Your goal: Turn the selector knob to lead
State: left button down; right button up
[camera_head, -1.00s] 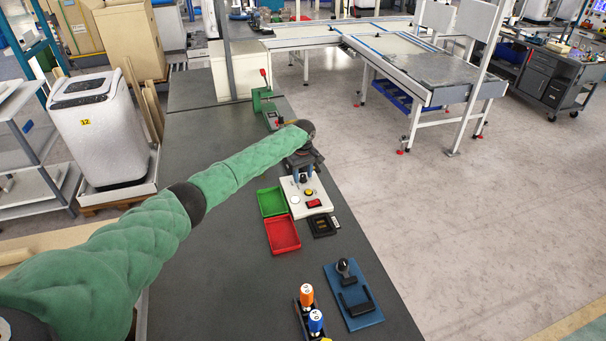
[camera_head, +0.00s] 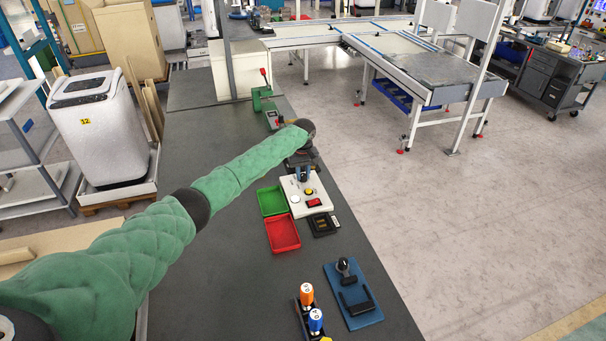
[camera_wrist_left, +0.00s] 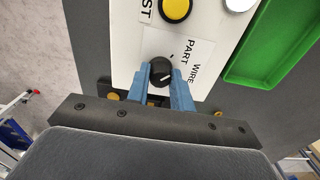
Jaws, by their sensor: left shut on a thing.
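The selector knob (camera_wrist_left: 160,71) is black and round with a white pointer line, on a white panel (camera_wrist_left: 130,45). Beside it, a label (camera_wrist_left: 188,60) reads "PART" and "WIRE"; I see no "lead" wording. The pointer lies aslant. My left gripper (camera_wrist_left: 161,77) has its two blue fingers on either side of the knob, shut on it. In the head view the left gripper (camera_head: 302,174) points down at the far end of the white panel box (camera_head: 310,208), and the knob is hidden there. My right gripper is not in view.
The panel also has a yellow button (camera_wrist_left: 175,8) and a red switch (camera_head: 314,203). A green tray (camera_head: 271,201) and a red tray (camera_head: 283,234) lie left of it. A blue plate (camera_head: 362,309) with a black handle is nearer. The dark bench top (camera_head: 215,265) is clear at left.

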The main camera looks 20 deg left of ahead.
pick_arm(q)
jog(key=m, duration=0.4)
jog(key=shift+m, duration=0.3)
jog(key=m, duration=0.3)
jog(key=shift+m, duration=0.4)
jog(key=m, duration=0.3)
jog(key=shift+m+b, duration=0.3)
jog(key=shift+b, duration=0.1)
jog(key=shift+m, duration=0.9)
jog(key=m+b, duration=0.1)
jog(key=m, duration=0.3)
jog(key=shift+m, duration=1.4)
jog(key=shift+r+b, duration=0.1)
jog(key=shift+b, duration=0.2)
jog(key=c, duration=1.2)
grip_release()
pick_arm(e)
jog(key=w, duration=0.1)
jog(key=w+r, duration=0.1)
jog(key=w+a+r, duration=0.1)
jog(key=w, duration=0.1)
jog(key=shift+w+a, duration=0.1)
